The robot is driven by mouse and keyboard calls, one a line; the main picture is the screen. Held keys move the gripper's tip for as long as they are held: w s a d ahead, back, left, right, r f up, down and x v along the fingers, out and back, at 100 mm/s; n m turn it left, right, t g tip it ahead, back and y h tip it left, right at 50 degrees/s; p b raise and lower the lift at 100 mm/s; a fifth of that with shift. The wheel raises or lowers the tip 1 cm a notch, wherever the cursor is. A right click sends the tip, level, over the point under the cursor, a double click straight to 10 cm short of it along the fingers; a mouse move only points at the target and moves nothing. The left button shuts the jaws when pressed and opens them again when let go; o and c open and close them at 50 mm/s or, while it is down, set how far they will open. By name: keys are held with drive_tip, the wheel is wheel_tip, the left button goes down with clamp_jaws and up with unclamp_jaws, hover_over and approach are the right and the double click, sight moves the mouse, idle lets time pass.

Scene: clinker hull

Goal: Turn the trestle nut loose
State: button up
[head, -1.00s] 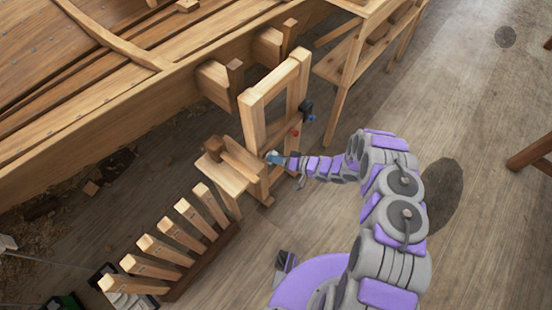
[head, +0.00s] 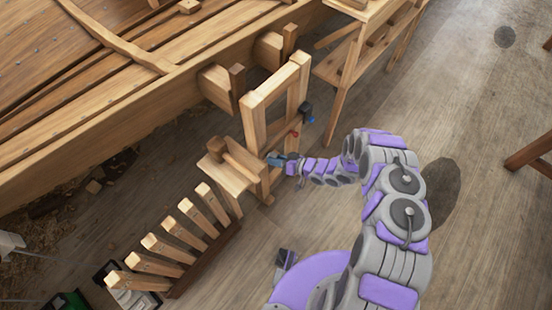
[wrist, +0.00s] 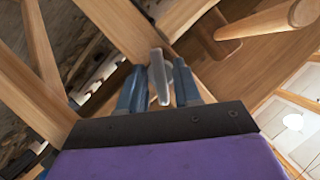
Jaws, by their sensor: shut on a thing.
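The wooden trestle (head: 252,122) stands upright beside the hull, with two posts and cross pieces. My gripper (head: 277,160) is at its lower front, next to the near post. In the wrist view my gripper (wrist: 154,90) has its blue-grey fingers on either side of a narrow grey metal piece, which appears to be the trestle nut (wrist: 158,72). The jaws are shut on it. The nut lies in front of a wooden beam (wrist: 125,30). In the head view the nut is too small and too covered by my gripper to make out.
A small black part (head: 306,108) sits on the trestle's far post, with red and blue spots nearby. A rack of wooden slats (head: 165,250) stands at lower left. The hull (head: 120,100) fills the upper left. Open floor (head: 470,230) lies at right.

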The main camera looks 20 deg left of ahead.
drive_tip(key=shift+d+f, duration=0.1)
drive_tip(key=o, duration=0.7)
drive_tip(key=shift+c, duration=0.2)
drive_tip(key=p+v, duration=0.2)
drive_tip(key=v, duration=1.5)
drive_tip(key=shift+d+p, duration=0.2)
drive_tip(key=shift+p, duration=0.1)
drive_tip(key=shift+w, duration=0.1)
